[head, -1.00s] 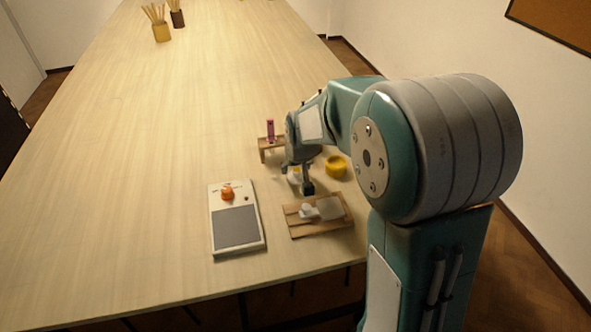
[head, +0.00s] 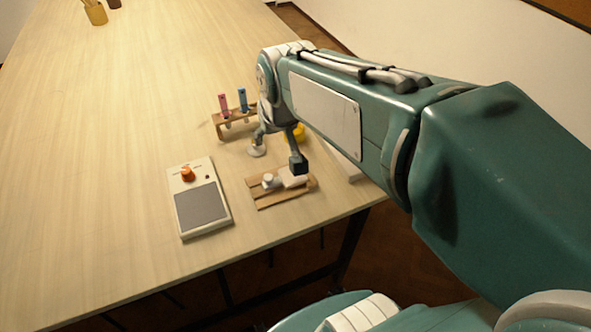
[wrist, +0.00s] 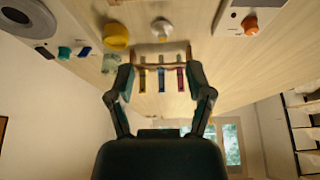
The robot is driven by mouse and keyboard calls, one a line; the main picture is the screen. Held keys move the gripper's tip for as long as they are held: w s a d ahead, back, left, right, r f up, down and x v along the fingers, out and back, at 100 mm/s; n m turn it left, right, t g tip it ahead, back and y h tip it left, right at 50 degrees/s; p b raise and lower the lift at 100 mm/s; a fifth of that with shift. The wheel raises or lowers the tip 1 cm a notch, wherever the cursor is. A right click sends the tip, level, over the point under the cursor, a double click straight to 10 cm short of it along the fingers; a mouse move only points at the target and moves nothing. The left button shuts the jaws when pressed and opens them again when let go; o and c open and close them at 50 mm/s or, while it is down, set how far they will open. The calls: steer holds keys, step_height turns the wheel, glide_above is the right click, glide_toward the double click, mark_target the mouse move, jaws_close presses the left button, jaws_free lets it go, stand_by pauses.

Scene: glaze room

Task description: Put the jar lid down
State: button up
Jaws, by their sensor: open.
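A small white round piece, which looks like the jar lid (head: 257,150), rests on the table in the head view, close to one finger of my gripper (head: 278,150). In the wrist view a white knobbed piece, probably the same lid (wrist: 162,28), sits beyond the fingertips. My gripper (wrist: 160,70) is open, its fingers spread wide with nothing held between them. A pale greenish glass jar (wrist: 109,63) stands beside the left fingertip in the wrist view. The contact between finger and lid is too small to judge.
A wooden rack (head: 235,131) holds coloured tubes behind the gripper. A yellow round piece (head: 296,132) is partly hidden by my arm. A wooden tray (head: 265,200) with a white object lies in front. A device with an orange knob (head: 202,210) stands left.

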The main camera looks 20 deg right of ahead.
steer(key=s, duration=1.3)
steer(key=shift+f+t, duration=0.2)
steer(key=shift+t, duration=0.1)
